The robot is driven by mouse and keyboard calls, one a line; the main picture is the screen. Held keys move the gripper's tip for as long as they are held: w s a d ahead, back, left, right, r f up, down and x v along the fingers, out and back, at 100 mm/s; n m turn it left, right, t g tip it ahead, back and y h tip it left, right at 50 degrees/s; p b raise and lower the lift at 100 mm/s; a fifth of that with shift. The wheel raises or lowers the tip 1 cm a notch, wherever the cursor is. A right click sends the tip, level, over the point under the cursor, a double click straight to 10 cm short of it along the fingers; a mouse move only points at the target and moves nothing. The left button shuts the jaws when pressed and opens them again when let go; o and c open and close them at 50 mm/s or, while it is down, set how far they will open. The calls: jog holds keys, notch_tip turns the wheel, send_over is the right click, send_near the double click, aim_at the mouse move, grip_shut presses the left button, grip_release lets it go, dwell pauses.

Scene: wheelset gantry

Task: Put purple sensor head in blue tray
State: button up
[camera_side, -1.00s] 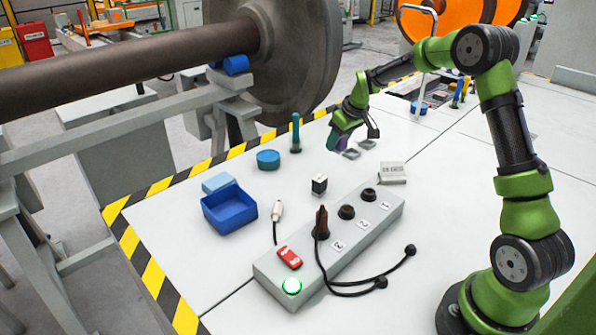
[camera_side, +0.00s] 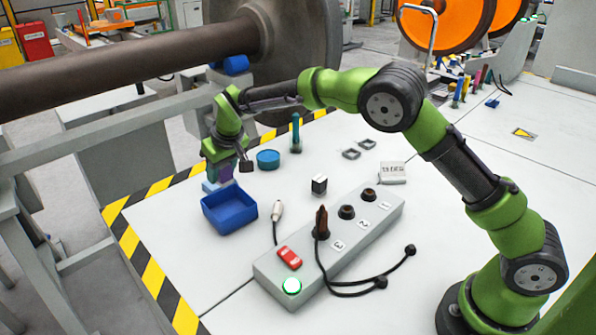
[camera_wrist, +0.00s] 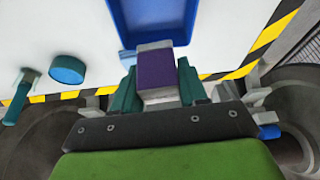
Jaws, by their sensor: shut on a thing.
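The purple sensor head (camera_wrist: 157,74) is a small block with a purple face, held between the teal fingers of my gripper (camera_wrist: 157,88) in the wrist view. In the side view my gripper (camera_side: 220,172) is shut on the purple sensor head (camera_side: 226,174), at the back edge of the blue tray (camera_side: 228,220). The tray is a deep-blue open box, and its inside looks empty. In the wrist view the blue tray (camera_wrist: 152,38) lies just beyond the sensor head. I cannot tell the exact height of the sensor head above the table.
A light-blue block (camera_side: 209,186) sits behind the tray, partly hidden by my gripper. A round teal container (camera_side: 268,159) and a teal upright tool (camera_side: 296,133) stand to the right. A grey control box (camera_side: 330,245) with plugs and cables lies right of the tray.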

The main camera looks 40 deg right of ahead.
aim_at(225, 211)
jog(key=shift+a, duration=0.1)
jog(key=shift+m, duration=0.3)
notch_tip(225, 211, down, 10)
jog(key=shift+f, duration=0.1)
jog(key=o, duration=1.1)
